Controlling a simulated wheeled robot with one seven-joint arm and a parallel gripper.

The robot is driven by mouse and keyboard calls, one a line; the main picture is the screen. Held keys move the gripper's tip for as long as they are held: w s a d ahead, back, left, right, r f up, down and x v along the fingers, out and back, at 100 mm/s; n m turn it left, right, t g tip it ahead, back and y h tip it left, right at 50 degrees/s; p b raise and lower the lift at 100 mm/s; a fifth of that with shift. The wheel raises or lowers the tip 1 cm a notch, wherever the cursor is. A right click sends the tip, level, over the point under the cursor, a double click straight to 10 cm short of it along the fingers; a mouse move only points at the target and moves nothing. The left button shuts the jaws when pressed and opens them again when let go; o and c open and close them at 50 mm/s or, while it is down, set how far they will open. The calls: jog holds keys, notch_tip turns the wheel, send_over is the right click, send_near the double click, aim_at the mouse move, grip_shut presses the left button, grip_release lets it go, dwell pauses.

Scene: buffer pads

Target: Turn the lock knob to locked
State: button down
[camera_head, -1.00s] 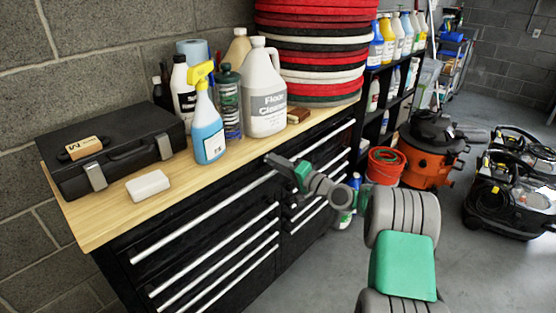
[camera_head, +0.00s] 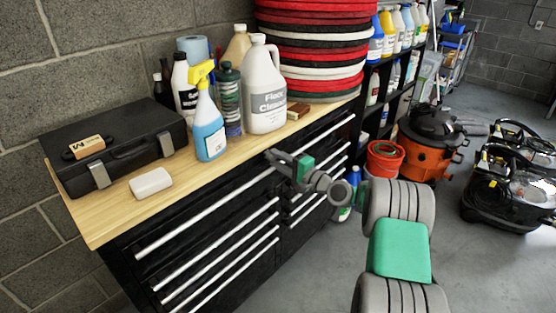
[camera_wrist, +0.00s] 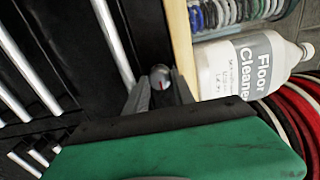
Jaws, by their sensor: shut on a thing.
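The lock knob (camera_wrist: 160,73) is a small round grey knob with a thin red mark on its face. It shows in the wrist view on the dark cabinet front, between a silver drawer handle and the wooden top's edge. My gripper (camera_wrist: 160,91) is shut on the knob, with one dark finger on each side of it. In the head view my gripper (camera_head: 276,158) is at the upper front of the black drawer cabinet (camera_head: 125,262), just below the worktop. There the knob is hidden by the fingers. I cannot tell which lock position the red mark shows.
Silver drawer handles (camera_head: 207,216) run beside and below my gripper. On the wooden top (camera_head: 110,215) stand a floor cleaner jug (camera_head: 265,95), a blue spray bottle (camera_head: 209,130), a black case (camera_head: 120,150) and stacked pads (camera_head: 312,55).

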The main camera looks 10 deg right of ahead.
jog(key=c, duration=1.1)
grip_release()
jog(key=shift+o, duration=0.2)
jog(key=shift+f, duration=0.1)
